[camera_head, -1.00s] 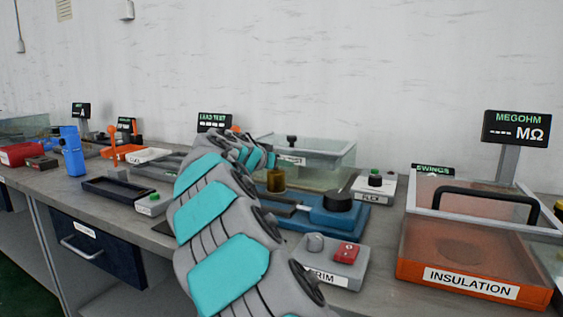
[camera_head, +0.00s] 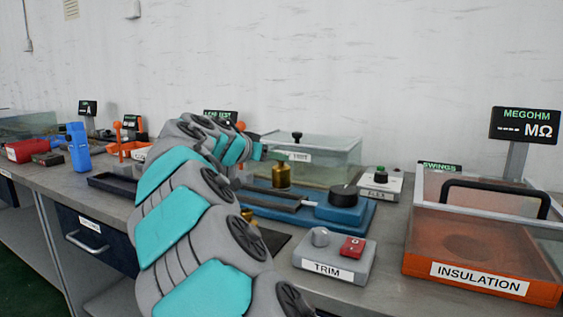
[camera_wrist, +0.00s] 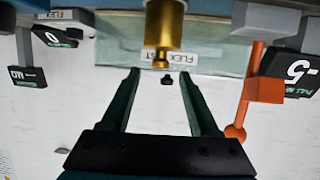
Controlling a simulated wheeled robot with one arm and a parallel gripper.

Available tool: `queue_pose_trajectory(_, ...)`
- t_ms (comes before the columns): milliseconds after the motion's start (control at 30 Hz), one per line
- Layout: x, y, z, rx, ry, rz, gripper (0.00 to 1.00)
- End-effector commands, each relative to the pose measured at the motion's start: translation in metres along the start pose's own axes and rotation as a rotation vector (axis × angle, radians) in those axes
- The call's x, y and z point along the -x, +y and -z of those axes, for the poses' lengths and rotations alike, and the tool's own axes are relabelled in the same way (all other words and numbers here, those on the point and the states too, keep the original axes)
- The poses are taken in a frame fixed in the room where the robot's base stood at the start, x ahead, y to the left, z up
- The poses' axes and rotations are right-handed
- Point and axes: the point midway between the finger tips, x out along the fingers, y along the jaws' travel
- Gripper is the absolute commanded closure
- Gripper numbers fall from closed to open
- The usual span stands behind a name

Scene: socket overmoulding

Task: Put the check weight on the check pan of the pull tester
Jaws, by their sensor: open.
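A brass weight with a narrow knob (camera_head: 281,176) stands upright by the blue tester base (camera_head: 345,214), which has a black knob. I take the brass piece for the check weight. In the wrist view, which is upside down, a brass body with a narrow neck (camera_wrist: 164,28) lies beyond my fingertips, roughly centred between them. My gripper (camera_wrist: 160,74) is open, with nothing between its fingers. In the head view my arm hides most of the gripper. A second, smaller brass piece (camera_head: 247,213) shows beside my arm; I cannot tell whether it is the check pan.
A clear tank (camera_head: 330,150) stands behind the tester. A grey TRIM box (camera_head: 322,262) with a red switch is in front. The orange INSULATION tray (camera_head: 480,283) is at right. A dark shallow tray (camera_head: 110,184) and a blue device (camera_head: 78,148) are at left.

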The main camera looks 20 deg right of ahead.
Motion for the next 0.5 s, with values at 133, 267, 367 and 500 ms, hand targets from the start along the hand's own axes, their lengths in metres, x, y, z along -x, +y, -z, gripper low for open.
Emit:
queue_pose_trajectory(133, 0.025, -0.001, 0.000, -0.001, 0.002, 0.002, 0.39)
queue_pose_trajectory(267, 0.037, 0.000, -0.001, 0.000, -0.001, 0.000, 0.39)
queue_pose_trajectory(367, 0.041, 0.000, -0.001, 0.000, -0.001, 0.000, 0.39)
queue_pose_trajectory(500, 0.042, 0.000, 0.000, 0.000, -0.001, 0.000, 0.39)
